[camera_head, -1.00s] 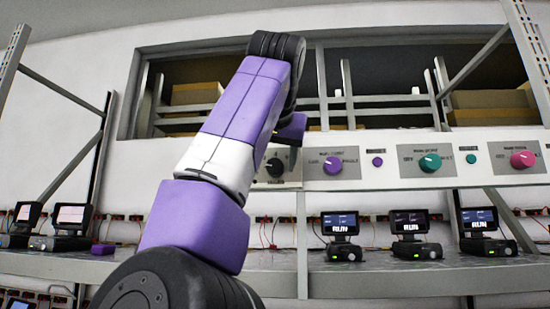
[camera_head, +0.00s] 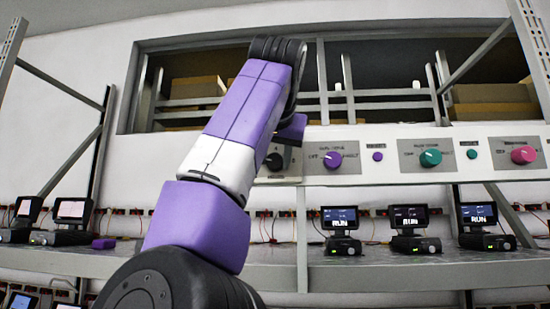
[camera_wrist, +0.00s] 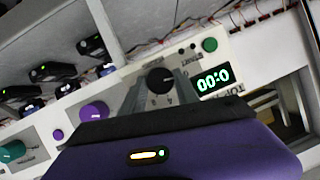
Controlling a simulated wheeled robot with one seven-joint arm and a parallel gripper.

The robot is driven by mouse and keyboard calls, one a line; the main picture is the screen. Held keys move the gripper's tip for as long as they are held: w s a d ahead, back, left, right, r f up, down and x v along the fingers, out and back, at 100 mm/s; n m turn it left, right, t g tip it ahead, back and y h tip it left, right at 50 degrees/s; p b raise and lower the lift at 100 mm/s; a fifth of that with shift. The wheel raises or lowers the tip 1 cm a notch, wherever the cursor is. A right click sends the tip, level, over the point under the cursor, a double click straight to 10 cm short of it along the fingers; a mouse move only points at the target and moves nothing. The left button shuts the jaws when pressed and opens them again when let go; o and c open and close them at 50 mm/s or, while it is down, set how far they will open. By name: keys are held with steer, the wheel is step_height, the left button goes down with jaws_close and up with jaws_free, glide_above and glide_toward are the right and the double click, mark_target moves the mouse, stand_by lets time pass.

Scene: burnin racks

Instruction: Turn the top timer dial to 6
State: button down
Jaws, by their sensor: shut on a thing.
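The black timer dial (camera_wrist: 160,80) sits on a white panel (camera_wrist: 222,52), which appears tilted in the wrist view. My gripper (camera_wrist: 158,86) has a grey finger on each side of the dial and is shut on it. A digital display (camera_wrist: 213,79) beside the dial glows green and seems to read zeros, with its end hard to read. A green button (camera_wrist: 210,45) is next to the display. In the head view the dial (camera_head: 274,162) shows just right of my arm, which hides the display and my fingers. The dial's exact setting is too small to read.
Along the same panel are a purple knob (camera_head: 332,159), a teal knob (camera_head: 430,157) and a pink knob (camera_head: 523,155). Below, a metal shelf (camera_head: 380,275) carries several small devices with screens, such as one on the right (camera_head: 480,228). Metal uprights (camera_head: 527,60) stand at the sides.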

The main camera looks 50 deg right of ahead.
steer(key=m+t, duration=0.1)
steer(key=m, duration=0.1)
steer(key=m+t+y, duration=0.1)
steer(key=shift+s+d+f+m+t, duration=0.1)
steer(key=shift+s+m+t, duration=0.05)
steer(key=shift+m+t, duration=0.2)
steer(key=m, duration=0.1)
steer(key=m+t+b, duration=0.1)
steer(key=m, duration=0.1)
steer(key=m+t, duration=0.1)
steer(key=m, duration=0.1)
steer(key=shift+f+t+b, duration=0.25)
steer(key=shift+b, duration=0.1)
steer(key=m+t, duration=0.1)
steer(key=m, duration=0.2)
steer(key=m+t+h+b, duration=0.1)
steer(key=m, duration=0.2)
steer(key=shift+f, duration=0.2)
steer(key=m+h, duration=0.1)
steer(key=m, duration=0.2)
steer(key=m+h, duration=0.1)
steer(key=m, duration=0.2)
steer(key=shift+f+t+h, duration=0.1)
steer(key=shift+t+h, duration=0.2)
steer(key=shift+m, duration=0.35)
steer(key=c, duration=0.9)
jaws_free()
